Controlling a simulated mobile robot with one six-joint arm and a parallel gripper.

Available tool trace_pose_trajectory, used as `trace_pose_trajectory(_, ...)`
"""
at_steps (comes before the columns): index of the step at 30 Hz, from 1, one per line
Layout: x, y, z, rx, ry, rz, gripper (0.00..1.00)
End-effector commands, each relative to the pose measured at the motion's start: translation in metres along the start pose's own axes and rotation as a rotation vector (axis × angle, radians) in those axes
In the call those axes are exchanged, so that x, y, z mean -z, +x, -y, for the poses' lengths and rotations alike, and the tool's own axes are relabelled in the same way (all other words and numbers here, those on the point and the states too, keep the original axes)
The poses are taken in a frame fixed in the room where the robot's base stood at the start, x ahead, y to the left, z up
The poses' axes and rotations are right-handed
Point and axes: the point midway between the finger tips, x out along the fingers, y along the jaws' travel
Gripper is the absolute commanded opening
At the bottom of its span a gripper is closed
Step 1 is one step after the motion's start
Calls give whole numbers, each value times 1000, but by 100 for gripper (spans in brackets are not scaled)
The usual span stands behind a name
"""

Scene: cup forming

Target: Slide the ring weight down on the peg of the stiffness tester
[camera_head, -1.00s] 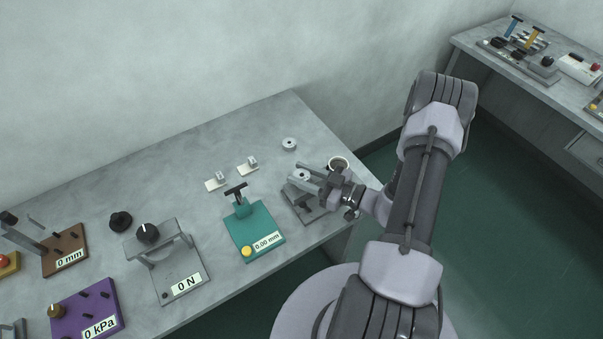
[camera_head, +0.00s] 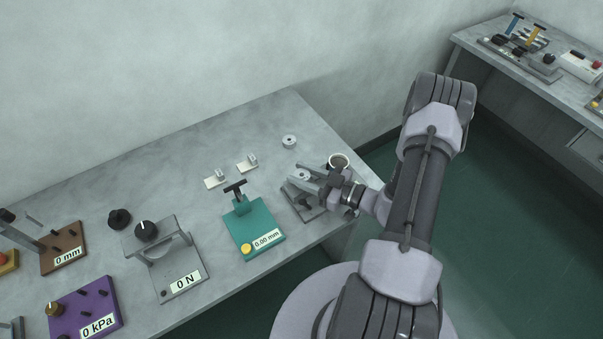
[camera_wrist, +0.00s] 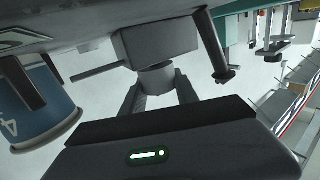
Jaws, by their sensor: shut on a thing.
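The grey ring weight (camera_head: 300,174) is between the fingertips of my gripper (camera_head: 306,177), which is shut on it. It is over the grey stiffness tester (camera_head: 302,210) near the right end of the bench. The peg is hidden in the head view, so I cannot tell how far the ring is on it. In the wrist view, a grey round part (camera_wrist: 157,79) is between my fingers (camera_wrist: 160,98), against a grey block (camera_wrist: 155,42).
A cup (camera_head: 339,161) stands close beside my gripper; its blue side fills the left of the wrist view (camera_wrist: 38,95). Another ring weight (camera_head: 289,141) lies behind. The teal 0.00 mm device (camera_head: 255,230) is to the left.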

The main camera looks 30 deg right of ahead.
Motion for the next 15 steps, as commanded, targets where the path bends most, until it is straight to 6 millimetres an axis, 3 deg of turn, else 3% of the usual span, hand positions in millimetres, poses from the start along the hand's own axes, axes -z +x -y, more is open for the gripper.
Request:
trace_pose_trajectory(11,0,0,0,0,0,0,0)
trace_pose_trajectory(12,0,0,0,0,0,0,42)
trace_pose_trajectory(15,0,0,0,0,0,0,62)
